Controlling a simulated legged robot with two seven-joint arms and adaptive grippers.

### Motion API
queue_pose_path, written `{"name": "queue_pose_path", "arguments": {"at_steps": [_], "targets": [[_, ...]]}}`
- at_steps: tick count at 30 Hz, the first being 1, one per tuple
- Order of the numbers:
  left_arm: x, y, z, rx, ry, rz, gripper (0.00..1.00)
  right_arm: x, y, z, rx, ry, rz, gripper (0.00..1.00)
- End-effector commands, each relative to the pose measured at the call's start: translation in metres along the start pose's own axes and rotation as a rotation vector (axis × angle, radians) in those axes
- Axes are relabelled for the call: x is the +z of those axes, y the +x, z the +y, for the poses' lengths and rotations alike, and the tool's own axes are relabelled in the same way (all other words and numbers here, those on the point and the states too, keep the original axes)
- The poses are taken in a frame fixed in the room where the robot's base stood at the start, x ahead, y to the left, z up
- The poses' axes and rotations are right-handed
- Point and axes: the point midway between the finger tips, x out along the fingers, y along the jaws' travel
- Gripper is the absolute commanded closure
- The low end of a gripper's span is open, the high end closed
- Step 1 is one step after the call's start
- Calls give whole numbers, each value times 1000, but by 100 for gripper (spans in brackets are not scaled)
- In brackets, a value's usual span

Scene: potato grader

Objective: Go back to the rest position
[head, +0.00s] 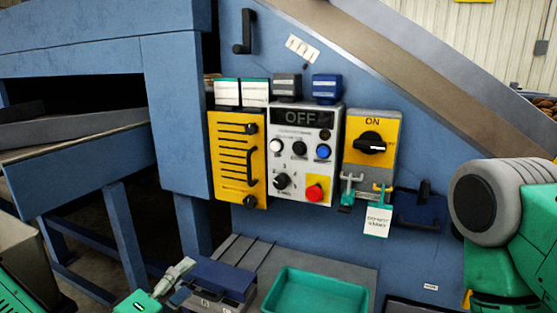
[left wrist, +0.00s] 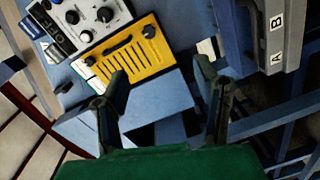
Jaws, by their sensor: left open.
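My left gripper (head: 176,280) is at the bottom left of the head view, in front of the blue machine and below the control panel. In the left wrist view my left gripper (left wrist: 165,92) has its two dark fingers spread wide with nothing between them. The grey control panel (head: 302,160) reads OFF and has a red button on a yellow plate. A yellow cover (head: 238,160) with a black handle is to its left, and a yellow ON switch plate (head: 370,145) to its right. My right arm shows at the right edge; its gripper is out of the picture.
A green tray (head: 318,292) is at the bottom centre, right of a blue-and-grey block (head: 215,280) close to my left gripper. A white tag (head: 377,220) hangs below the switch plate. Blue frame legs (head: 122,235) stand at the left.

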Motion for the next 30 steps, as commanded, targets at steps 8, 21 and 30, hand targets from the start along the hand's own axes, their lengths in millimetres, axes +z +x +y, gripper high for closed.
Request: {"name": "queue_pose_path", "arguments": {"at_steps": [8, 21, 30], "targets": [[38, -20, -50, -190, 122, -137, 44, -1, -8, 0, 0, -1, 2, 29], [97, -164, -189, -792, 559, -653, 44, -2, -37, 0, 0, -1, 1, 29], [72, -272, -227, -1117, 792, -961, 44, -3, -50, 0, 0, -1, 1, 29]]}}
